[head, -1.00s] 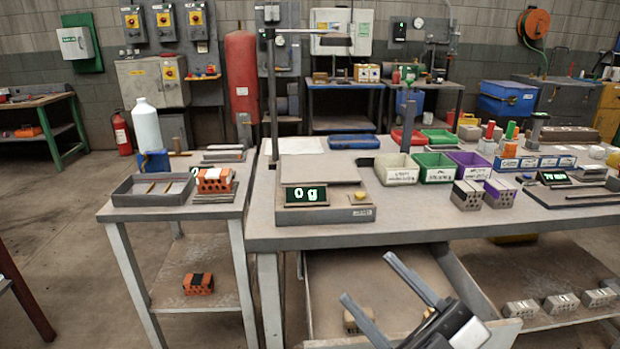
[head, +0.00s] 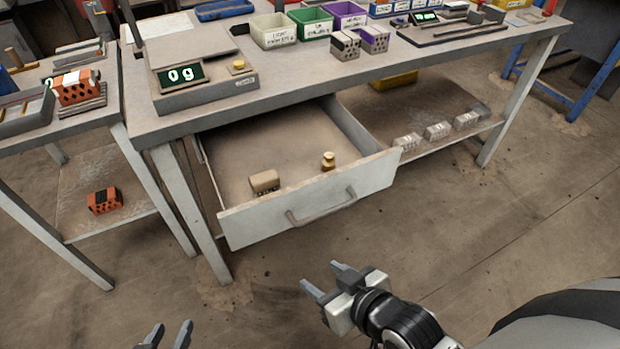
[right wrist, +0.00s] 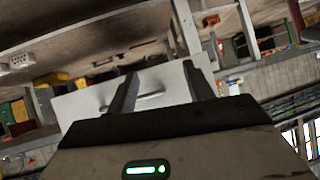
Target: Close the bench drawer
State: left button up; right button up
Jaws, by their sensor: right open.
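The bench drawer (head: 285,150) is pulled out under the bench, its pale front panel (head: 375,177) and curved handle (head: 322,208) facing me. A beige block (head: 264,181) and a brass weight (head: 328,161) are inside it. My right gripper (head: 322,280) is open and empty, in front of and below the drawer front, apart from it. In the right wrist view, the drawer front (right wrist: 85,101) shows beyond and between the open fingers (right wrist: 160,88). My left gripper (head: 168,335) is at the bottom edge, its fingers apart and empty; the rest is cut off.
The bench top (head: 310,72) carries a scale (head: 205,85) reading 0 g, bins and bricks. A lower shelf (head: 440,112) right of the drawer holds grey bricks. A side table (head: 100,125) stands at left. The floor (head: 490,220) before the drawer is clear.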

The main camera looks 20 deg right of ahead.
aim_at(293, 141)
jog(key=k, duration=1.25)
jog(key=z, duration=0.55)
jog(key=i, duration=1.1)
jog(key=u, duration=0.1)
